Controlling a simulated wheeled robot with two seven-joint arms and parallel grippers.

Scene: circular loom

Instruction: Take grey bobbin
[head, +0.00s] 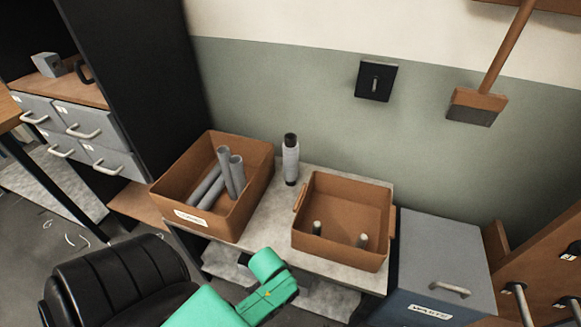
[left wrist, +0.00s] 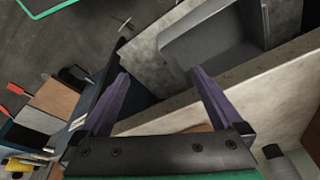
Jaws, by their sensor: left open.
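A grey bobbin (head: 290,160) with dark ends stands upright on the pale worktop between two brown boxes, near the wall. A grey cylinder (left wrist: 282,165), which looks like this bobbin, is cut off at the lower right of the left wrist view. My left gripper (left wrist: 160,76) is open there, its two purple fingers spread with nothing held between them, over the worktop edge. In the head view my green left arm comes in from the bottom, in front of the worktop, and its fingers cannot be made out. My right gripper is not in view.
The left brown box (head: 173,200) holds several grey tubes (head: 225,170). The right brown box (head: 337,248) holds two small pale-topped pieces. A grey lidded bin (head: 440,245) stands right of the worktop (head: 262,220). A black chair (head: 110,285) is at the lower left.

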